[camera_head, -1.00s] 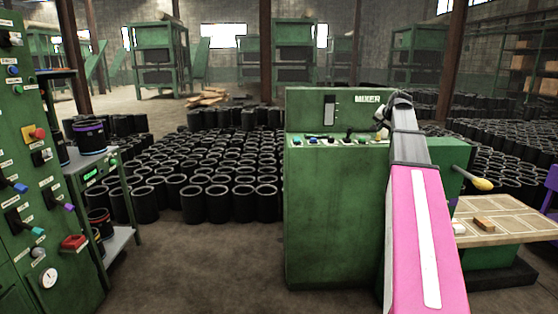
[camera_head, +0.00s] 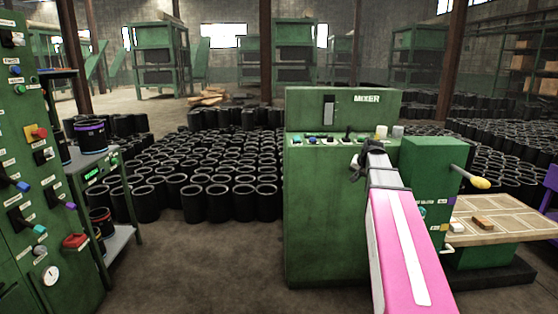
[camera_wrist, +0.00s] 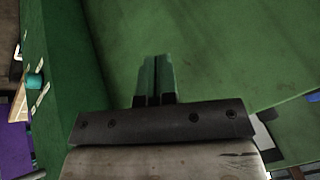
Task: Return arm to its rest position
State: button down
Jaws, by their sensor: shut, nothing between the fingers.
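My arm, pink with a white stripe, reaches up from the bottom right in the head view. My gripper (camera_head: 362,162) is at its far end, in front of the green mixer cabinet (camera_head: 330,215) and just below its control panel. In the wrist view my gripper (camera_wrist: 155,98) has its two fingers side by side, shut and empty. Green cabinet surfaces fill most of the wrist view behind the fingers. I cannot tell how far the fingertips are from the cabinet.
A green box with a yellow-tipped lever (camera_head: 480,183) stands right of my arm. A wooden-topped table (camera_head: 510,232) holds a small brown block (camera_head: 483,222). A control cabinet (camera_head: 25,190) and a shelf cart (camera_head: 118,240) stand left. Black sleeves (camera_head: 205,203) cover the floor behind; the front floor is clear.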

jog(key=s+a+f+n+g, duration=0.1)
jog(key=s+a+f, duration=0.3)
jog(key=s+f, duration=0.5)
jog(key=s+a+f+n+g+h, duration=0.1)
jog(key=s+a+f+n+g, duration=0.1)
jog(key=s+a+f, duration=0.3)
jog(key=s+a+f+n+g, duration=0.2)
jog(key=s+a+f, duration=0.3)
jog(key=s+f, duration=0.8)
jog(key=shift+s+a+f+g, duration=0.15)
jog(key=shift+f+g, duration=0.05)
jog(key=shift+g, duration=0.3)
